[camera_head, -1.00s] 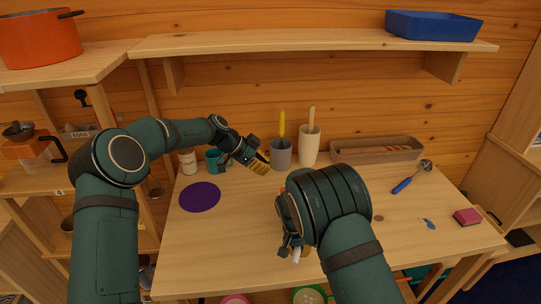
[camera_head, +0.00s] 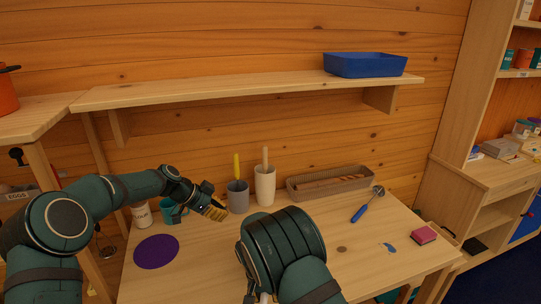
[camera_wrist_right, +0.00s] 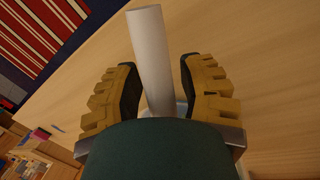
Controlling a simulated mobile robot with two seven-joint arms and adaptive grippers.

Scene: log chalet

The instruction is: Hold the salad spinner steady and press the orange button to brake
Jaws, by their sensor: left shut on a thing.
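I cannot make out a salad spinner or an orange button in either current view. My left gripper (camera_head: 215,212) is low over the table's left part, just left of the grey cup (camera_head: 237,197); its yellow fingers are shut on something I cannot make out. My right gripper (camera_wrist_right: 160,88) has its fingers spread on both sides of a white cylinder (camera_wrist_right: 152,50), with narrow gaps beside it. In the head view my right forearm hides most of this gripper at the table's front.
A teal mug (camera_head: 173,211), a labelled jar (camera_head: 142,216) and a purple disc (camera_head: 156,251) are at the left. A cream holder (camera_head: 265,186) and a wicker tray (camera_head: 331,185) stand at the back. A blue-handled tool (camera_head: 366,206) and a pink block (camera_head: 424,235) lie right.

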